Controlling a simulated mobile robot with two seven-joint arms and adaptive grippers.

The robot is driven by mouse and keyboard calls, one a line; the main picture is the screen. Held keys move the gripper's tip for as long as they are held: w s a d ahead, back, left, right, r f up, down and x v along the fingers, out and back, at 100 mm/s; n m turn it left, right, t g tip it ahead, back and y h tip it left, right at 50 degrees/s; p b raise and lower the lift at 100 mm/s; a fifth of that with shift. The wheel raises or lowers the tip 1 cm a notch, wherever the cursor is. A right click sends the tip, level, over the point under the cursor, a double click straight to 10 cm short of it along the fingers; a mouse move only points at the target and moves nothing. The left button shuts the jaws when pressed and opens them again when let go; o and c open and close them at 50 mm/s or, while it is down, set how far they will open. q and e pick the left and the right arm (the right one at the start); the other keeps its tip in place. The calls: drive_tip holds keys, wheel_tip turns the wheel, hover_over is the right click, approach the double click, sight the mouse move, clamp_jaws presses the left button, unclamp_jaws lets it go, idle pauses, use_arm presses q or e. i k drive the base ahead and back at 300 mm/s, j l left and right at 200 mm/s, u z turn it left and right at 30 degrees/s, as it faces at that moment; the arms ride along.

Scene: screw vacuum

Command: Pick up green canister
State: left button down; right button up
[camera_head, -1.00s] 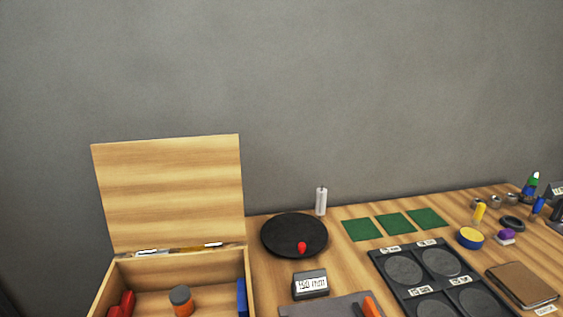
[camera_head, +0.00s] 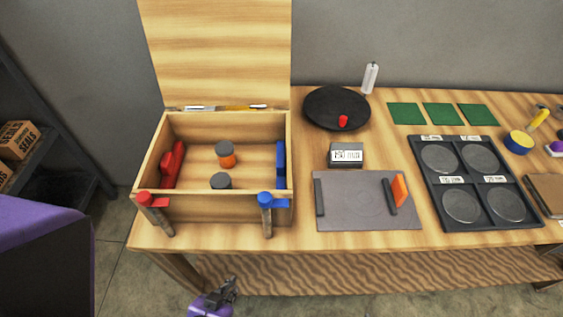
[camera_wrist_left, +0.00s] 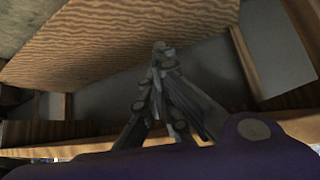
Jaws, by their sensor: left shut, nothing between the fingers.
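No canister with a visibly green body shows. In the open wooden box (camera_head: 180,210) stands an orange canister with a dark grey lid (camera_head: 227,156). In front of it, near the box's front wall, is a second dark grey lid (camera_head: 221,181); the body under it is hidden, so its colour cannot be told. My left gripper (camera_head: 232,284) is below and in front of the table edge, apart from the box. Its fingers are shut and empty in the left wrist view (camera_wrist_left: 162,48). My right gripper is not in view.
Red-topped (camera_head: 146,199) and blue-topped (camera_head: 265,199) tools hang at the box's front. Red and blue items lie inside it. The raised lid (camera_head: 215,50) stands behind. A grey mat (camera_head: 350,205) and black tray (camera_head: 435,180) lie right. A shelf (camera_head: 60,140) stands left.

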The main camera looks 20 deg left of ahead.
sight(221, 181)
drive_tip(key=u, duration=1.1)
drive_tip(key=i+j+z, duration=0.15)
drive_tip(key=j, duration=0.2)
drive_tip(key=j+z, duration=0.15)
drive_tip(key=j, duration=0.25)
drive_tip(key=i+j+z, duration=0.15)
drive_tip(key=j, duration=0.2)
